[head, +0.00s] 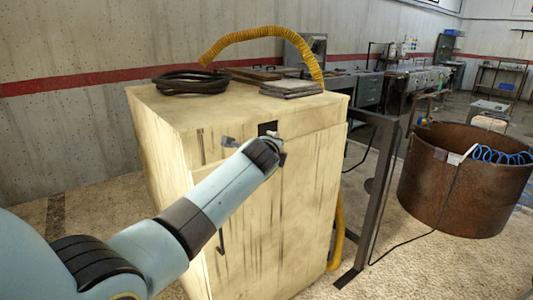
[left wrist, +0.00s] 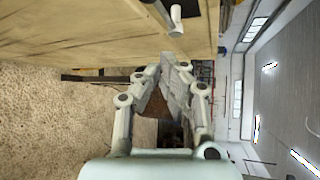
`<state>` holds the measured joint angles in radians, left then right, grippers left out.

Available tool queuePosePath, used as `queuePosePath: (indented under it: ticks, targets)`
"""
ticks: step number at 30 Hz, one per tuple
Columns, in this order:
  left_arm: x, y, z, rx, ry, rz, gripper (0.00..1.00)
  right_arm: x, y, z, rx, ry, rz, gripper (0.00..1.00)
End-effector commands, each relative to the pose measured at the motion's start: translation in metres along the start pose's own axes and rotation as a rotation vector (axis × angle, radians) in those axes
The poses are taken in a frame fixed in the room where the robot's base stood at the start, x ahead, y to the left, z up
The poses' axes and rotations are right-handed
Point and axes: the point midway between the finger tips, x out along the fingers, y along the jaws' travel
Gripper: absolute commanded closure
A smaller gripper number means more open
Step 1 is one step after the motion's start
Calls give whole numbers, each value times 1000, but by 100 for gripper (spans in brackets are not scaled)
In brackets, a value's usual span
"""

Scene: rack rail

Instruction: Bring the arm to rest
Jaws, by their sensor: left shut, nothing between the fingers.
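My left arm (head: 215,190) reaches in from the left in front of the cream cabinet (head: 265,215). Its wrist is in front of the cabinet's upper front, and the fingers are mostly hidden behind the wrist in the head view. In the left wrist view my left gripper (left wrist: 168,62) is shut, its fingertips together with nothing held. The cabinet also shows in the left wrist view (left wrist: 90,30), along the top, close to the fingers. Whether the fingers touch it I cannot tell. My right gripper is in neither view.
A dark metal frame (head: 378,190) stands beside the cabinet on the right. A rusty round bin (head: 440,200) with a blue coiled hose (head: 500,156) is farther right. A yellow hose (head: 245,33) and black coiled cable (head: 190,82) are on the cabinet top. Workbenches line the back.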

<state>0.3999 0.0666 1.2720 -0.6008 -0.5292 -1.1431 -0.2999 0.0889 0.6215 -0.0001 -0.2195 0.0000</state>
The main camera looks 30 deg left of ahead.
Motion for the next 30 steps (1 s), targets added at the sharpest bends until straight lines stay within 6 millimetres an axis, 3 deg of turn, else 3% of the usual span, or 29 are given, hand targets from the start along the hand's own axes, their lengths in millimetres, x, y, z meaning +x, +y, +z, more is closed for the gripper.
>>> queuePosePath:
  ticks: [7, 23, 26, 29, 30]
  targets:
    - [-12, -12, -7, -2, 1, 2, 100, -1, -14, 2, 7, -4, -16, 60]
    - [-12, -9, -7, -1, 1, 6, 100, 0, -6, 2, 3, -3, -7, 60]
    - [-13, 15, -11, 8, 5, 29, 100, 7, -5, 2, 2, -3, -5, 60]
    - [-15, 71, -17, 28, 12, 83, 100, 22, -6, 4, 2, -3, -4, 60]
    - [-17, 101, -21, 39, 17, 118, 100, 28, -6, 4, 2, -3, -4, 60]
